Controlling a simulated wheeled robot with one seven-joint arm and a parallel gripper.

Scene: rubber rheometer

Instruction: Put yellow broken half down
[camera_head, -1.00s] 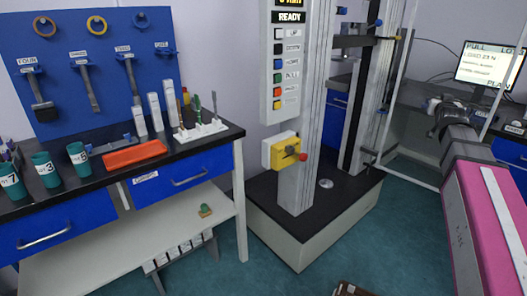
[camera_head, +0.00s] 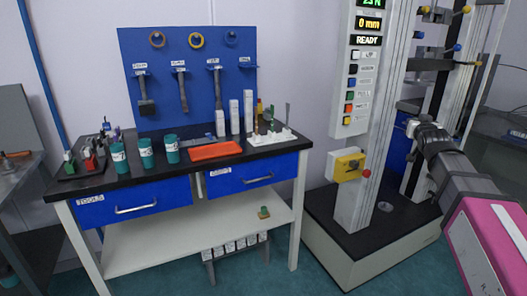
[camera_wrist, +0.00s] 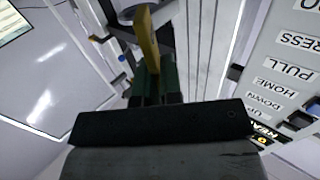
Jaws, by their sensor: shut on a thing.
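The yellow broken half (camera_wrist: 148,40) shows in the wrist view as a flat strip standing out from between my fingers. My gripper (camera_wrist: 153,82) is shut on its near end. In the head view my arm reaches in from the right, with its end beside the test machine, and the yellow half cannot be made out there.
A workbench (camera_head: 290,160) carries an orange tray (camera_head: 216,151), several teal cups (camera_head: 145,153) and a white rack (camera_head: 272,137). A blue tool board (camera_head: 190,85) stands behind. The test machine (camera_head: 315,232) with its yellow switch box (camera_head: 347,166) is right of the bench. Free bench top is narrow.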

